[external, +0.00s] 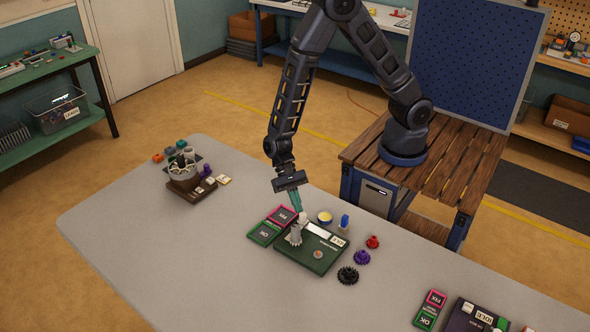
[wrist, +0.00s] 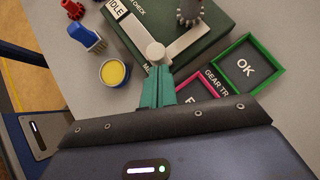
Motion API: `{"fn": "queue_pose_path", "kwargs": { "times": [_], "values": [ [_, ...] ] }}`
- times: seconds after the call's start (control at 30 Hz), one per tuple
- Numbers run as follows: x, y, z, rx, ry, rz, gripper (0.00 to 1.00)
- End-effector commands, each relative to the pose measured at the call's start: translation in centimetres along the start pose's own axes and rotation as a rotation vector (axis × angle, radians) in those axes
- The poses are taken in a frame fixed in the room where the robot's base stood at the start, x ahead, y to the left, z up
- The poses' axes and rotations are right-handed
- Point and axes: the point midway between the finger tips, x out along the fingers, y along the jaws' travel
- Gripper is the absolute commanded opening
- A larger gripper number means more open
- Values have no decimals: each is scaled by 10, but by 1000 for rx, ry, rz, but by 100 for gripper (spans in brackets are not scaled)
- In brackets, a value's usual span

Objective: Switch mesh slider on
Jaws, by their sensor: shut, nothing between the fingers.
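The dark green box (external: 309,262) lies on the grey table, with part of the word "CHECK" on its top in the wrist view (wrist: 136,22). A pale track (wrist: 137,35) runs along its edge, with a white "IDLE" label (wrist: 117,8) at the far end. A round whitish knob (wrist: 155,52) sits at the track's near end; it also shows in the external view (external: 303,216). My gripper (external: 298,209) is shut and empty, pointing down beside the knob. Its teal fingertips (wrist: 159,70) look very close to the knob; whether they touch, I cannot tell.
A grey gear on a post (external: 296,236) stands on the box. Pink "FIX" (external: 281,216) and green "OK" (external: 265,233) trays lie left. A yellow-topped tin (external: 325,217), blue brush (external: 345,221), and red (external: 373,242), purple (external: 362,257) and black (external: 348,275) gears lie right.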

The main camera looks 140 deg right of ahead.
Motion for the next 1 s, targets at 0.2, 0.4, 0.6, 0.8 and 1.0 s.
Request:
{"fn": "queue_pose_path", "kwargs": {
  "times": [0.2, 0.4, 0.6, 0.8, 1.0],
  "values": [
    [0, 0, 0, 0, 0, 0, 0],
    [17, 13, 17, -1, -1, 4, 0],
    [35, 26, 35, -1, 0, 2, 0],
    [38, 27, 38, -2, -2, 3, 0],
    [38, 28, 39, -3, -4, 6, 0]
  ]
}}
